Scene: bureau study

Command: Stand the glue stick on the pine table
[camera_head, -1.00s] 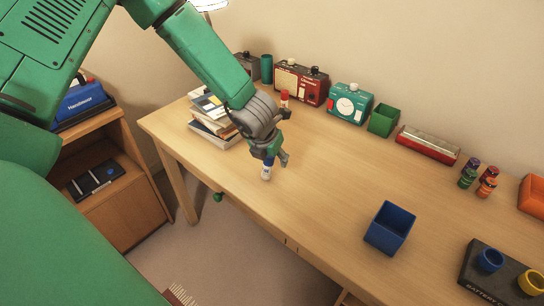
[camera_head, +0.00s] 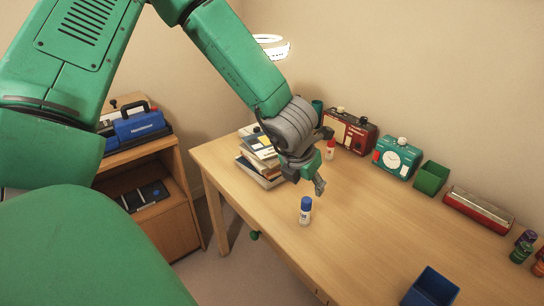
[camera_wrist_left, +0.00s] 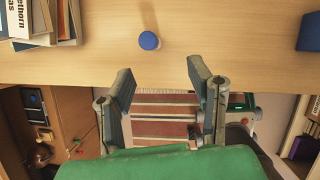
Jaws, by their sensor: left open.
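The glue stick (camera_head: 305,211), white with a blue cap, stands upright on the pine table (camera_head: 390,215) near its front edge. In the left wrist view its round blue cap (camera_wrist_left: 149,41) shows from above, beyond the fingers. My left gripper (camera_head: 314,184) is open and empty, just behind and above the glue stick in the head view, apart from it. In the left wrist view the two fingers of my left gripper (camera_wrist_left: 161,84) are spread wide with nothing between them. My right gripper is not in view.
A stack of books (camera_head: 262,160) lies left of the gripper. A red-capped stick (camera_head: 330,150), a red radio (camera_head: 349,132), a teal clock (camera_head: 397,158) and a green box (camera_head: 431,178) stand behind. A blue box (camera_head: 430,288) is front right. The table's middle is clear.

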